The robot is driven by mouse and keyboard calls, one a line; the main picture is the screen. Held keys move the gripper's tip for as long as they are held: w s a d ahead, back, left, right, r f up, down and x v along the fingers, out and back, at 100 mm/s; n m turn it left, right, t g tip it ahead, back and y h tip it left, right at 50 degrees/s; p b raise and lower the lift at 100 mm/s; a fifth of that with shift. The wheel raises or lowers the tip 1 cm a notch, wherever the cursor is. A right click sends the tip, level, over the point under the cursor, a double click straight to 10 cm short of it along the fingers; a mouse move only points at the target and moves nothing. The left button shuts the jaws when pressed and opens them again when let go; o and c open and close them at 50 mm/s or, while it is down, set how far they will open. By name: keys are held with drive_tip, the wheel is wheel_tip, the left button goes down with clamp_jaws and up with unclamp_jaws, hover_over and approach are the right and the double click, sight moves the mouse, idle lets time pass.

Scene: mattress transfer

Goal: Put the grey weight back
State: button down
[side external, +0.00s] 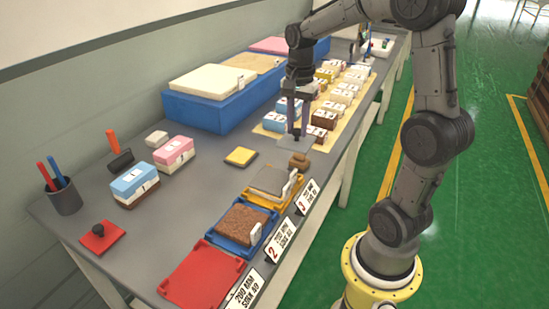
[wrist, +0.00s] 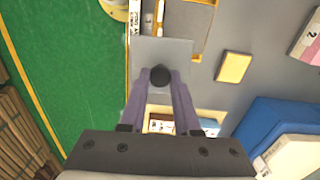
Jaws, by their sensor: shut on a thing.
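The grey weight is a flat square plate (side external: 294,144) with a dark round knob (wrist: 160,77) on top. Its plate also shows in the wrist view (wrist: 178,54). My gripper (side external: 297,131) points down with its two fingers closed on the knob; it also shows in the wrist view (wrist: 160,84). The plate is near the table's right-hand edge, between the yellow tray (side external: 247,199) and the rows of small blocks. I cannot tell whether the plate touches the table.
A blue tray (side external: 243,251) with a brown mat and a red tray (side external: 204,273) line the front edge, with number signs. A yellow pad (side external: 241,157) lies left of the plate. A long blue platform (side external: 212,113) bears mattresses. Bare grey table lies around the pad.

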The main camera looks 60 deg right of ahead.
drive_tip(key=shift+w+d+f, duration=0.15)
drive_tip(key=shift+d+f, duration=0.6)
drive_tip(key=shift+d, duration=0.1)
drive_tip(key=w+d+f, duration=0.2)
drive_tip(key=w+f, duration=0.1)
drive_tip(key=w+d+f, duration=0.2)
drive_tip(key=w+f, duration=0.1)
drive_tip(key=w, duration=0.1)
drive_tip(key=w+d+f, duration=0.3)
drive_tip(key=w, duration=0.1)
drive_tip(key=shift+w+f, duration=0.1)
drive_tip(key=shift+f, duration=1.7)
drive_tip(key=shift+f, duration=0.1)
drive_tip(key=c, duration=0.6)
unclamp_jaws()
drive_tip(key=shift+f, duration=0.1)
drive_tip(key=shift+c, duration=0.2)
